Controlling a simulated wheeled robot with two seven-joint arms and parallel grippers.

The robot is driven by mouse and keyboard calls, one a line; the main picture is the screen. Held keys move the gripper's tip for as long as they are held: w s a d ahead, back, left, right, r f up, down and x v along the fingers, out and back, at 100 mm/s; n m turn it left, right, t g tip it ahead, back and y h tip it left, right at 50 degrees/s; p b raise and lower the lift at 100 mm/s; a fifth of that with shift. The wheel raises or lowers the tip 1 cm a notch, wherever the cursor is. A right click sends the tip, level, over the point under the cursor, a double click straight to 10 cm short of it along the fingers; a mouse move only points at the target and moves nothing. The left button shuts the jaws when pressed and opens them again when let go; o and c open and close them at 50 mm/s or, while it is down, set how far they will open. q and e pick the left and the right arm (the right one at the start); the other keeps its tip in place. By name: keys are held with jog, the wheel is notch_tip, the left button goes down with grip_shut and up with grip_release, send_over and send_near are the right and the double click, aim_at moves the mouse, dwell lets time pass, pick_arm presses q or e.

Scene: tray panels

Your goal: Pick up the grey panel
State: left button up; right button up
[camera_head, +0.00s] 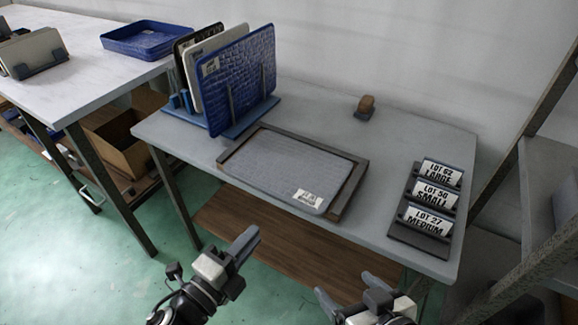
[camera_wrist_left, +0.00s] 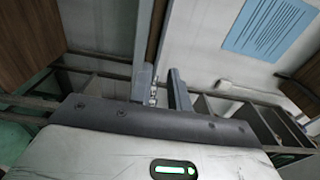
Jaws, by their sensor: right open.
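The grey panel (camera_head: 285,165) lies flat in a dark shallow frame (camera_head: 347,190) on the grey table, with a white label near its front right corner. My left gripper (camera_head: 246,244) is in front of the table, short of the panel and apart from it. In the left wrist view its two fingers (camera_wrist_left: 161,80) stand apart with nothing between them. My right gripper (camera_head: 350,292) is open and empty at the bottom of the head view, in front of the table edge and right of the left one.
A blue rack (camera_head: 250,122) holds upright panels, with a blue one (camera_head: 240,80) in front. A label stand (camera_head: 420,242) is at the right and a small brown object (camera_head: 366,104) at the back. A white table (camera_head: 80,55) with a blue tray (camera_head: 150,40) stands left.

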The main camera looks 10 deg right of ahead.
aim_at(284, 200)
pick_arm(q)
jog(key=x, duration=1)
jog(key=shift+w+d, duration=0.15)
jog(key=shift+w, duration=0.05)
grip_shut()
